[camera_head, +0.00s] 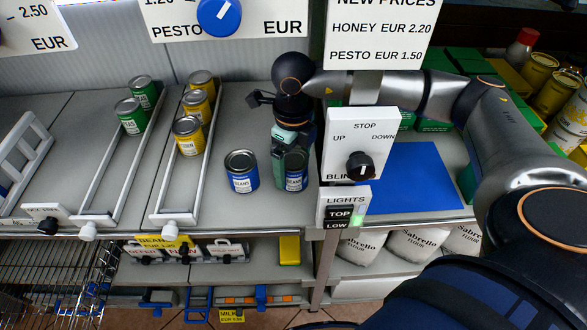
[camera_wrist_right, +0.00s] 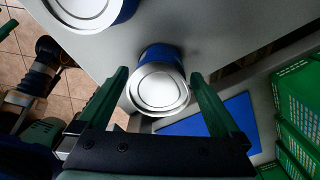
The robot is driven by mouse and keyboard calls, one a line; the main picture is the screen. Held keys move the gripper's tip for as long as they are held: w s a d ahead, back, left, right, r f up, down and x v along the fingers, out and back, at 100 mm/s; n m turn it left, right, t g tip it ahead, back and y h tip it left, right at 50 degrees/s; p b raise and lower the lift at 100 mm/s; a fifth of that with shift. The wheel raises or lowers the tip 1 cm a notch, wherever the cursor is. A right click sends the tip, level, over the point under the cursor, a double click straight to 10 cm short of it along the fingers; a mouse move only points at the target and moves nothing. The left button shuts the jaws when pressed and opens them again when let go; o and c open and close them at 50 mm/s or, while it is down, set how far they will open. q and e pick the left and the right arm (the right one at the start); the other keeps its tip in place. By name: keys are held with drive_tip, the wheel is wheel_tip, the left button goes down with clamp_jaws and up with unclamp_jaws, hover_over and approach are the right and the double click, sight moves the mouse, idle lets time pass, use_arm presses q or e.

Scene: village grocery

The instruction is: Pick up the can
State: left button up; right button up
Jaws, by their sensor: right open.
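A blue beans can (camera_head: 295,184) stands upright near the front edge of the shelf. My right gripper (camera_head: 289,172) points down at it, open, with its green fingers partly hiding the can. In the right wrist view, the can (camera_wrist_right: 160,88) sits between the two open fingers (camera_wrist_right: 158,82), its silver lid facing the camera. I cannot tell whether the fingers touch it. A second blue beans can (camera_head: 241,172) stands just to the left, apart from the gripper, and is partly seen in the right wrist view (camera_wrist_right: 128,10). My left gripper is not in view.
Yellow cans (camera_head: 188,136) and green peas cans (camera_head: 132,116) stand in railed lanes to the left. A panel with a knob (camera_head: 360,138) and a light switch box (camera_head: 342,206) stand close on the right. A blue mat (camera_head: 410,175) lies beyond them. Clear shelf lies behind the blue cans.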

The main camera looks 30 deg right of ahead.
drive_tip(key=shift+f, duration=0.9)
drive_tip(key=shift+c, duration=0.2)
drive_tip(key=c, duration=1.4)
drive_tip(key=shift+r, duration=0.1)
